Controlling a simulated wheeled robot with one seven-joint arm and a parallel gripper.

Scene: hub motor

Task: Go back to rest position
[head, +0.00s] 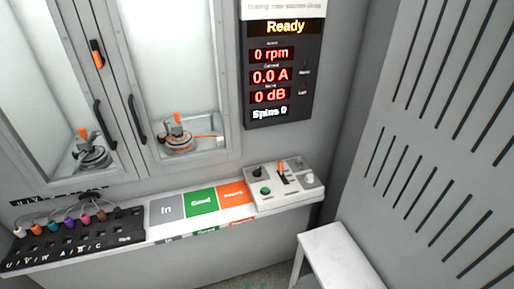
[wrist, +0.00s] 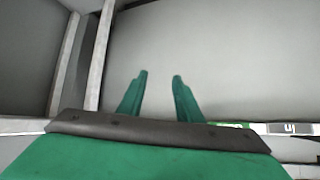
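My gripper (wrist: 159,78) shows in the wrist view with two green fingers apart and nothing between them. Two hub motors with orange parts sit behind the cabinet windows, one on the left (head: 92,153) and one on the right (head: 177,139). The display (head: 276,70) reads Ready, 0 rpm, 0.0 A, 0 dB and Spins 0.
The shelf carries a black connector block (head: 72,240) with coloured plugs, grey, green (head: 201,202) and orange pads, and a control box (head: 284,184) with a green button and orange lever. A white stand (head: 336,254) is at lower right, beside a slotted grey wall (head: 430,130).

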